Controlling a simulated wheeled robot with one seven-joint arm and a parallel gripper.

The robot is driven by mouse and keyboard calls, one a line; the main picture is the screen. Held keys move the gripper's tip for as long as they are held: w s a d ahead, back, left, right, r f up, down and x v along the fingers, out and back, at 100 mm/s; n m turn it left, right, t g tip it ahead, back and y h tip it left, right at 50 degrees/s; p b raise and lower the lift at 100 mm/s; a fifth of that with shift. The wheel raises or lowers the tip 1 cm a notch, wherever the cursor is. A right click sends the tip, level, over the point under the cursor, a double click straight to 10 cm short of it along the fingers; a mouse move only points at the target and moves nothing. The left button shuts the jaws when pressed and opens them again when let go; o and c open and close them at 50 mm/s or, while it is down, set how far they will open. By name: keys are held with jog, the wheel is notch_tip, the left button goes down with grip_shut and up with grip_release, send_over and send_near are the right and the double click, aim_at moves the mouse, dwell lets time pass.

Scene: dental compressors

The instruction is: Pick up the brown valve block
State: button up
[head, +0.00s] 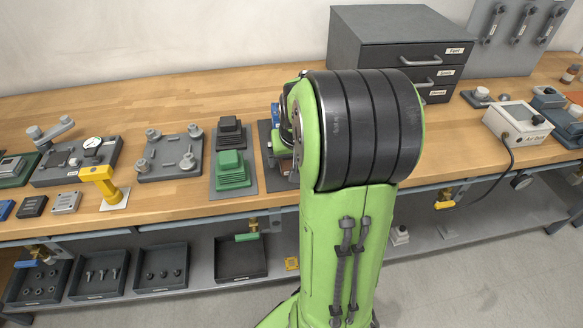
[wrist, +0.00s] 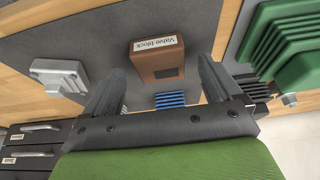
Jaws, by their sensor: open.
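The brown valve block (wrist: 158,66) lies on a dark grey mat (wrist: 205,20) in the wrist view, with a white "Valve block" label reading upside down. My gripper (wrist: 160,72) is open, with its two dark fingers on the left and right of the block in the picture. The fingers look apart from the block, and nothing is held. How far the fingertips are above the mat I cannot tell.
A blue ribbed part (wrist: 170,99) lies close to the block. A grey stepped part (wrist: 62,76) is to the left and a green stepped part (wrist: 288,48) to the right. The wooden bench (head: 190,85) has a drawer cabinet (head: 375,55) at its back.

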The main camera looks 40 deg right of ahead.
jog(key=shift+x, duration=1.2)
jog(key=shift+r, duration=0.15)
jog(key=shift+s, duration=0.1)
jog(key=c, duration=1.3)
